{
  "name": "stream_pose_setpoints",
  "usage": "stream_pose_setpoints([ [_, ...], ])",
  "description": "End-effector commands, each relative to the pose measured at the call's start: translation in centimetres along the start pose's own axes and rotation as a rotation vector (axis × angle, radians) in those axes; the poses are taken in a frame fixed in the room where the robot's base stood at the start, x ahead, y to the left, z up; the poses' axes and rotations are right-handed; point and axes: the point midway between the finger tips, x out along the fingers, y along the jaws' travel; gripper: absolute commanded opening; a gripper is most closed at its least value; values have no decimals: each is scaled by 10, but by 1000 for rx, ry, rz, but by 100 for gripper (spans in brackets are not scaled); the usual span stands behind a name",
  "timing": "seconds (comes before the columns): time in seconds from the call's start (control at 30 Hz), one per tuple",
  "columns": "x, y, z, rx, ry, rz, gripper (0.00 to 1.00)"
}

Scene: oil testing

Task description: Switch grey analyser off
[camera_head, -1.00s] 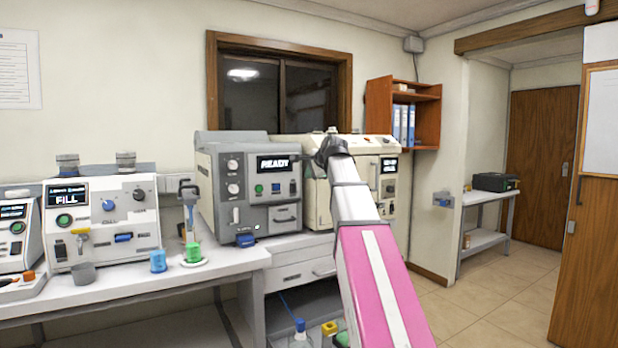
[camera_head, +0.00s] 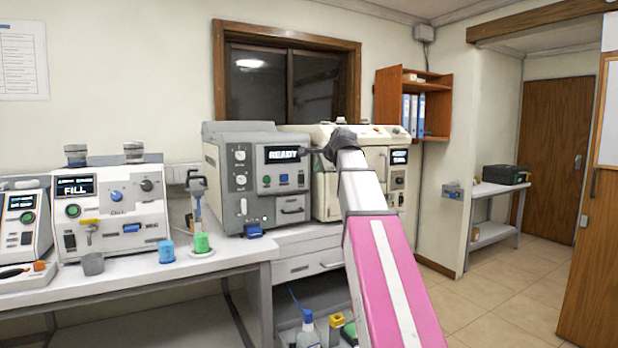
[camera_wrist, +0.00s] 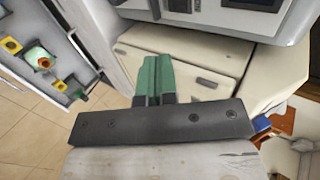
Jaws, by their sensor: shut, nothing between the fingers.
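The grey analyser (camera_head: 224,178) stands on the bench below the window in the head view. Its lit display (camera_head: 282,155) seems to read READY. Below the display are a green button (camera_head: 266,180), a blue control (camera_head: 283,180) and a small dark control (camera_head: 300,179). My arm reaches up in front of the cream machine, just right of the grey analyser; its end hides my fingertips in the head view. In the wrist view my gripper (camera_wrist: 155,72) has its green fingers together, with nothing between them.
A cream machine (camera_head: 325,190) stands right beside the grey analyser. Bottles stand below. Floor is open at the right.

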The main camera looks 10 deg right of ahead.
Motion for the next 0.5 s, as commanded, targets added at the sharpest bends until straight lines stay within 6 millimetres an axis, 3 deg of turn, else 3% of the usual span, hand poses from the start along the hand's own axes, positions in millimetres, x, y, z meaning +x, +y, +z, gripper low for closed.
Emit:
stream_pose_setpoints([
  [0.17,21,-1,0,0,-1,1,0],
  [0.5,84,-2,0,0,-2,1,0],
])
